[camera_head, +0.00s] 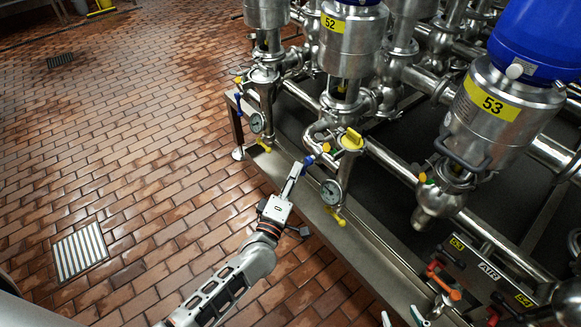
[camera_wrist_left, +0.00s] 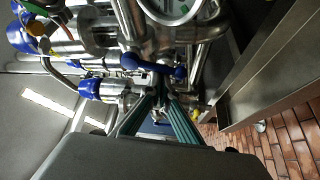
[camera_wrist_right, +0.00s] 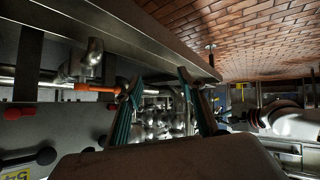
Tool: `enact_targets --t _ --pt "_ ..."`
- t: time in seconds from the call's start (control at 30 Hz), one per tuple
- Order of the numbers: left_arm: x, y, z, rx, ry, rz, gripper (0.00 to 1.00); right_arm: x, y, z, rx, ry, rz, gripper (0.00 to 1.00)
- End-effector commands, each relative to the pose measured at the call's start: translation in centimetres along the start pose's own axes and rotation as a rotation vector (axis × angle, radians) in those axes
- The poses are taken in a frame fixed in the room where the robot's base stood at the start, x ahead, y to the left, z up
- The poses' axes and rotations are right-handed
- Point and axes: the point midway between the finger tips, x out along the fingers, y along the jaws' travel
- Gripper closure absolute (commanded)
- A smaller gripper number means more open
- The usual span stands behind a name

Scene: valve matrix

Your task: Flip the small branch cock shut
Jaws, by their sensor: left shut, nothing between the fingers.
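The small branch cock has a blue lever (camera_head: 309,160), which sits on the pipework near the gauge below the yellow-topped fitting. In the left wrist view the blue lever (camera_wrist_left: 150,65) lies across the picture just beyond my fingertips. My left gripper (camera_head: 297,168) is shut and empty, with its tips right beside the lever; I cannot tell if they touch it. It also shows in the left wrist view (camera_wrist_left: 161,92). My right gripper (camera_head: 400,318) is barely in view at the bottom edge of the head view. The right wrist view shows its fingers (camera_wrist_right: 157,88) apart and empty.
A round gauge (camera_head: 331,191) and a yellow knob (camera_head: 351,140) are close to the lever. Another blue lever (camera_head: 239,103) hangs by the farther gauge (camera_head: 256,122). An orange handle (camera_head: 443,281) is at lower right. The steel frame edge (camera_head: 285,166) runs below; the brick floor at left is open.

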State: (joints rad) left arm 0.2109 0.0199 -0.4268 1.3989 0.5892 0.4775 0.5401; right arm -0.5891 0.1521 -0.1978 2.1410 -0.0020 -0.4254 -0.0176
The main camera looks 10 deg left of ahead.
Motion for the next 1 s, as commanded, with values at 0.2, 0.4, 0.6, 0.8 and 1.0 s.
enact_targets --t 0.2,0.4,0.6,0.8,1.0 --pt "0.0 0.9 0.5 -0.131 0.000 -0.070 1.00 -0.8 0.6 -0.2 0.002 -0.015 0.014 0.60" --pt "-0.4 0.5 1.0 -0.212 -0.001 -0.121 1.00 -1.2 0.6 -1.1 0.013 -0.007 0.010 0.60" --pt "-0.6 0.2 1.3 -0.254 -0.002 -0.148 1.00 -1.5 0.5 -1.4 0.020 -0.003 0.008 0.60" --pt "-0.7 0.0 1.4 -0.265 -0.002 -0.156 1.00 -1.5 0.5 -1.5 0.022 -0.002 0.007 0.60" --pt "-0.8 -0.1 1.4 -0.264 -0.002 -0.157 1.00 -1.5 0.4 -1.5 0.023 -0.002 0.007 0.60"
